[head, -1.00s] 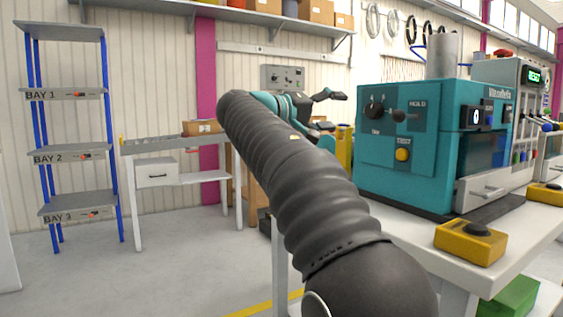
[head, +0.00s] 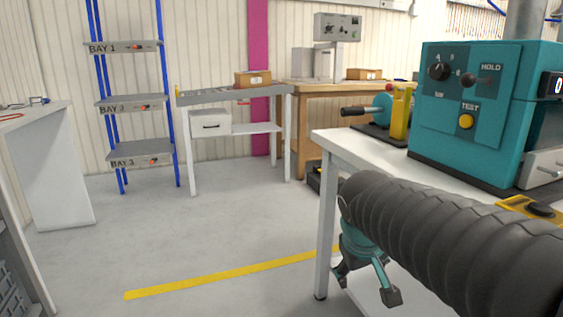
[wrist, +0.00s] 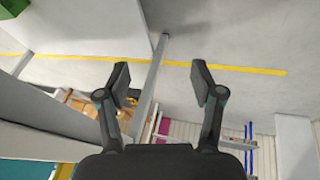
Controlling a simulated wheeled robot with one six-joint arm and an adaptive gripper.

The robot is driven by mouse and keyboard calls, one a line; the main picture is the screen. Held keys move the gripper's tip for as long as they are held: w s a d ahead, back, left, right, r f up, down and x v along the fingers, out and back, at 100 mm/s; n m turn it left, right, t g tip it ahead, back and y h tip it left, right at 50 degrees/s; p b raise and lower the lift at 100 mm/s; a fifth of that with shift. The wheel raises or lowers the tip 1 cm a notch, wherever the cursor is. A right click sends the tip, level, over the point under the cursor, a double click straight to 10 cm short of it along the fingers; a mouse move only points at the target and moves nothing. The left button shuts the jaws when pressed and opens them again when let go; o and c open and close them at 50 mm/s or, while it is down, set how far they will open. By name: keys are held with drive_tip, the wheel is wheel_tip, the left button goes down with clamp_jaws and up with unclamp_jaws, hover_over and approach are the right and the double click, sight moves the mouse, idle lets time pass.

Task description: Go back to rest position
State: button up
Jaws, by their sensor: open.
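My gripper (head: 366,284) hangs low at the lower right in the head view, below my dark ribbed arm sleeve and beside the white table's front leg. Its fingers point downward and are spread apart. In the wrist view both fingers of my gripper (wrist: 160,84) show, open with nothing between them. The wrist view looks past them to grey floor, a yellow floor line and a table leg.
The white table (head: 352,150) carries a teal test machine (head: 490,130) and a teal reel device (head: 385,105). A yellow line (head: 230,278) crosses open floor. A blue-post shelf (head: 140,105) and a grey-topped bench (head: 232,95) stand at the back. A white bench (head: 60,170) is at left.

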drive_tip(key=s+m+t+y+p, duration=0.1)
drive_tip(key=s+m+p, duration=0.1)
drive_tip(key=s, duration=1.2)
drive_tip(key=shift+s+d+f+m+y+p, duration=0.2)
drive_tip(key=shift+s+d+m+y+p, duration=0.15)
drive_tip(key=shift+p, duration=0.35)
